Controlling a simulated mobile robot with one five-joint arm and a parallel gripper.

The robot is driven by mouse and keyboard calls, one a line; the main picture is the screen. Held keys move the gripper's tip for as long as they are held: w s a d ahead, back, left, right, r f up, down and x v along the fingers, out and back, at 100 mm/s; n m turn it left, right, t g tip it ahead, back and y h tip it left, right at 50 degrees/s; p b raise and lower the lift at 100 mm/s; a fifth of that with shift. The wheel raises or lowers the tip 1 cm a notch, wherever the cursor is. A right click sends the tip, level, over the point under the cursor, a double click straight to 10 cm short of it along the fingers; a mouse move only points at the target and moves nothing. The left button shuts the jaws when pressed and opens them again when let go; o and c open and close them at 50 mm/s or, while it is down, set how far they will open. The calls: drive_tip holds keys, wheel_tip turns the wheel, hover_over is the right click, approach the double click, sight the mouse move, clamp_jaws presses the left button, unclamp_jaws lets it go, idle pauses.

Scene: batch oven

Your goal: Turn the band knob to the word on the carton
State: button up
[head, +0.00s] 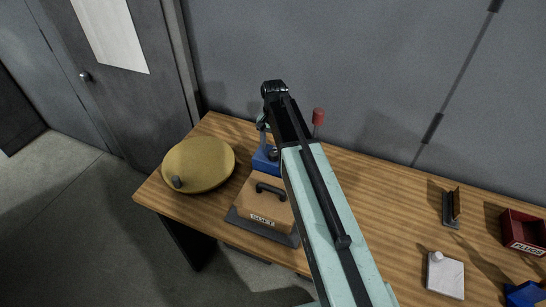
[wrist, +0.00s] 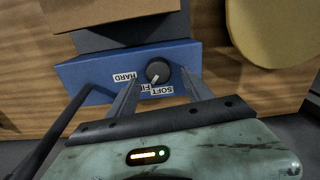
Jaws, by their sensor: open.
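A brown carton (head: 263,203) with a dark handle and a label reading SOFT stands on a dark base at the table's left part. Behind it is a blue box (head: 265,160), partly hidden by my arm. The wrist view shows the box's face (wrist: 90,70) with a dark round knob (wrist: 158,70) and the labels HARD, one beginning FI, and SOFT. The knob's white mark points down-left, roughly toward the FI label, which is partly covered. My gripper (wrist: 158,77) is open, its fingers on either side of the knob; contact cannot be told.
A yellow round lidded thing (head: 198,163) lies left of the carton. A red-topped post (head: 318,118) stands behind my arm. On the right are a small upright holder (head: 451,207), a white block (head: 445,276) and a red bin (head: 524,234). The table between is clear.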

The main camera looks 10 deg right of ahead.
sight(274, 151)
wheel_tip(274, 151, down, 3)
drive_tip(key=shift+f+b, duration=0.2)
drive_tip(key=shift+b, duration=0.8)
drive_tip(key=shift+d+r, duration=0.1)
